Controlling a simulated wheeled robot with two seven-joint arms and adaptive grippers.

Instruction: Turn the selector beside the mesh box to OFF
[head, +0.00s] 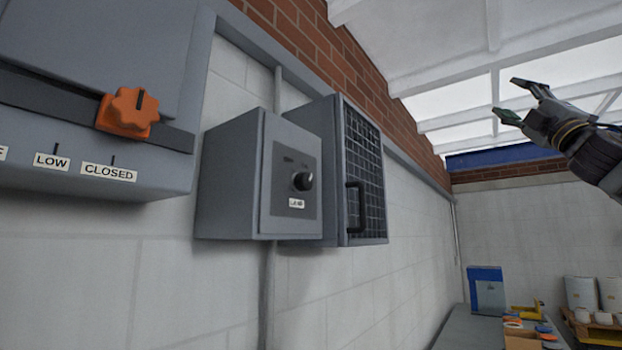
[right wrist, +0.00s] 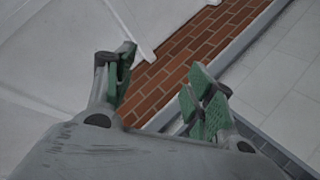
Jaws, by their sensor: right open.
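The selector (head: 303,181) is a round black knob on the front plate of a grey wall box (head: 233,185). A small white label sits under the knob; its lettering and the marks above it are too small to read, so I cannot tell the knob's setting. The mesh box (head: 362,160), with a dark grid door and a black handle, is mounted just right of it. My right gripper (head: 522,100) is open and empty, raised at the upper right, well apart from the selector. In the right wrist view its green-padded fingers (right wrist: 160,95) are spread. My left gripper is not in view.
A larger grey panel (head: 100,60) at the left carries an orange knob (head: 127,112) above LOW and CLOSED labels. A conduit runs behind the selector box. A bench (head: 455,330) with a blue box (head: 487,290) stands far back right. The air before the boxes is clear.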

